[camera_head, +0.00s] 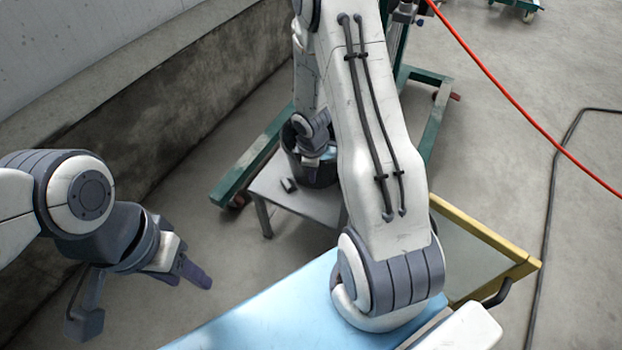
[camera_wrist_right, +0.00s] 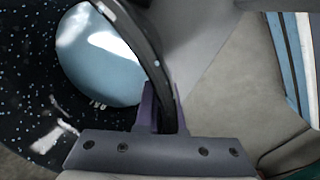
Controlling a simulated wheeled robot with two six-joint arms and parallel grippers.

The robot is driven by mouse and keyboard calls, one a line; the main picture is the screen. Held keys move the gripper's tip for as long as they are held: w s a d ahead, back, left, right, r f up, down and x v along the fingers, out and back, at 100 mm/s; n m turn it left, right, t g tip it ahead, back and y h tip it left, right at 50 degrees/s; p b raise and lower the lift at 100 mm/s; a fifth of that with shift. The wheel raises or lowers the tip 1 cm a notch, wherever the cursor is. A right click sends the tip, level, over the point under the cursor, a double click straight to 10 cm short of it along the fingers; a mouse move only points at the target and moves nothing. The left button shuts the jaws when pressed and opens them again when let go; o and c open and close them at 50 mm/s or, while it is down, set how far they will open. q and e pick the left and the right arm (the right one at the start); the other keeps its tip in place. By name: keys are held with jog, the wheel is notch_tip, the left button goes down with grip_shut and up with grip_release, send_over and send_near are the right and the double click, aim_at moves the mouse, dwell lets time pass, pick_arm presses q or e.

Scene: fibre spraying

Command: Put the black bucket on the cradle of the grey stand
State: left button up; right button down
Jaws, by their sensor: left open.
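The black bucket (camera_head: 318,177) is at the grey low table-like stand (camera_head: 312,207), in the upper middle of the head view, partly hidden by my right arm. In the right wrist view its dark speckled inside (camera_wrist_right: 35,120) holds something pale blue. My right gripper (camera_head: 318,158) is at the bucket's rim. In the right wrist view its fingers (camera_wrist_right: 164,112) are on both sides of the rim, close against it. My left gripper (camera_head: 194,270) is open and empty, at the left, away from the bucket. I cannot make out a cradle.
A green wheeled frame (camera_head: 250,165) stands around and behind the grey stand. A light blue surface (camera_head: 265,320) and a yellow-edged frame (camera_head: 490,235) are in front. A wall (camera_head: 150,130) runs along the left.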

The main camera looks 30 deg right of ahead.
pick_arm(q)
jog(key=shift+a+f+b, duration=0.1)
jog(key=shift+f+b, duration=0.45)
jog(key=shift+f, duration=0.45)
pick_arm(e)
jog(key=shift+w+f, duration=0.1)
jog(key=shift+f, duration=0.8)
pick_arm(q)
jog(key=shift+f, duration=0.1)
pick_arm(e)
jog(key=shift+f, duration=0.1)
jog(key=shift+f, duration=0.15)
jog(key=c, duration=1)
grip_release()
jog(key=shift+c, duration=0.2)
pick_arm(q)
jog(key=shift+f, duration=0.1)
notch_tip(320, 180, up, 10)
jog(key=p, duration=0.9)
jog(key=shift+f, duration=0.25)
pick_arm(e)
notch_tip(320, 180, up, 12)
jog(key=s+a, duration=0.1)
jog(key=shift+s, duration=0.15)
